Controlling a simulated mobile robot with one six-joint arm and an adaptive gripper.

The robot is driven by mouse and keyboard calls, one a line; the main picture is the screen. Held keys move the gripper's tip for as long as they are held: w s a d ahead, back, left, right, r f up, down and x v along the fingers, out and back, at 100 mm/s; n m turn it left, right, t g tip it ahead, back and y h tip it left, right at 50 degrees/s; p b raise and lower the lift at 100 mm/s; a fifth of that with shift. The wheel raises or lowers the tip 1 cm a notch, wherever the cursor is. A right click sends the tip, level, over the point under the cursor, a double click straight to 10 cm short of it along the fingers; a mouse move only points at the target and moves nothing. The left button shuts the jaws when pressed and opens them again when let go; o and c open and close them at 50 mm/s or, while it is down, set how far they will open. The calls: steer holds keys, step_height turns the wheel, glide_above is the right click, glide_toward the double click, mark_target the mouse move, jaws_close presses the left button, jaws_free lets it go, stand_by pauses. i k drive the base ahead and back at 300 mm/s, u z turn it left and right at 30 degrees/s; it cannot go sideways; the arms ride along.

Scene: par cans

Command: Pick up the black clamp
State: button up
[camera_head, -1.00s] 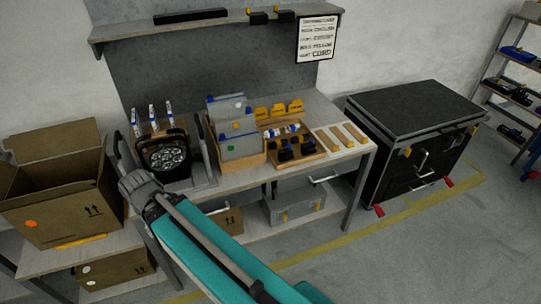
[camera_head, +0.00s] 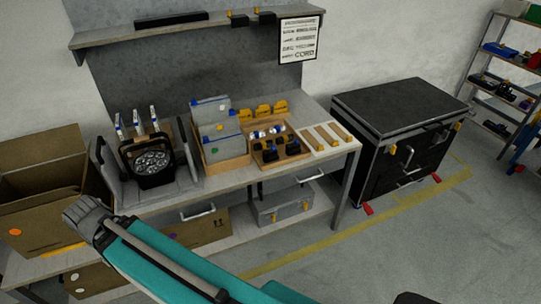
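Small black clamp-like items (camera_head: 271,155) with blue and yellow parts lie in a shallow wooden tray (camera_head: 256,161) on the workbench. Two more small black pieces with yellow parts, one on the left (camera_head: 239,20) and one on the right (camera_head: 267,17), sit at the edge of the wall shelf. At this size I cannot tell which is the black clamp. My teal and grey arm crosses the lower left, well apart from these items.
The workbench (camera_head: 325,160) also holds a black par can (camera_head: 152,162), a wooden box (camera_head: 228,163) of grey cases, yellow pieces (camera_head: 262,111) and wooden strips. An open cardboard box (camera_head: 40,225) stands left. A black wheeled case (camera_head: 400,105) stands right.

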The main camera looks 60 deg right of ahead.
mark_target(269, 156)
steer(key=z, duration=0.05)
steer(key=k, duration=1.3)
steer(key=z, duration=1.75)
steer(key=i, duration=0.95)
steer(key=z, duration=0.05)
